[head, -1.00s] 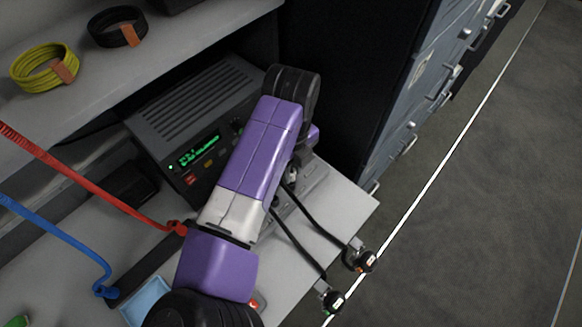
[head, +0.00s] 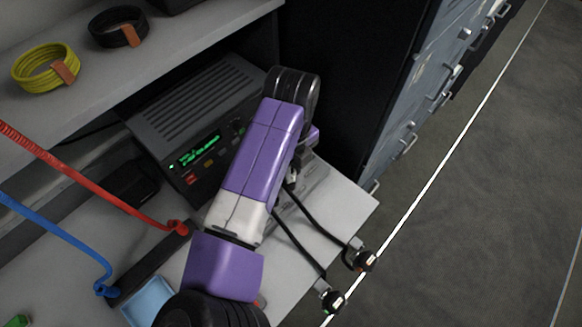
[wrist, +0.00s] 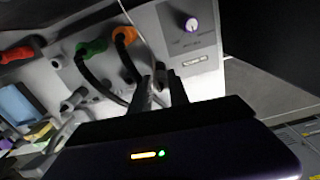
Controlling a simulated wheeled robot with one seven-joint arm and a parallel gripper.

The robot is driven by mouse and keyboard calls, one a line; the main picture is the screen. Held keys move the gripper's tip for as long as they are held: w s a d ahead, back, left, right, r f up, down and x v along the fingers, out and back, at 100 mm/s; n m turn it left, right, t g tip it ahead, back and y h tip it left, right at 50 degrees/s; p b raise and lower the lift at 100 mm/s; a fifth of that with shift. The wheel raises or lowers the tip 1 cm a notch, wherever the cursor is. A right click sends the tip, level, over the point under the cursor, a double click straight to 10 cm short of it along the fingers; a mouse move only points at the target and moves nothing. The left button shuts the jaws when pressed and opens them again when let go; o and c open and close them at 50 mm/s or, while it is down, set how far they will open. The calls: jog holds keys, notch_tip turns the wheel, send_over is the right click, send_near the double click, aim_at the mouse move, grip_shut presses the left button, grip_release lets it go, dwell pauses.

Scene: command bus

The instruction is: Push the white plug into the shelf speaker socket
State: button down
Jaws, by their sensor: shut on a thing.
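In the wrist view, the two dark fingers of my gripper (wrist: 161,84) are close together. A small pale piece, the white plug (wrist: 160,73), shows between their tips; most of it is hidden by the fingers. The tips are at the lower left edge of a light grey panel, apparently the shelf speaker (wrist: 173,50), with a purple-ringed knob and a small label. The socket is not visible, and I cannot tell whether the plug touches it.
In the head view a radio unit (head: 190,115) stands behind my arm. Two black cables hang over the shelf's front edge (head: 345,205).

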jog(key=shift+f+b, duration=0.55)
jog(key=shift+f, duration=0.5)
dwell(1.4)
jog(key=c, duration=1.2)
grip_release()
jog(key=shift+o, duration=0.2)
jog(key=shift+r+p, duration=3.05)
jog(key=shift+r, duration=1)
jog(key=shift+s+f, duration=0.1)
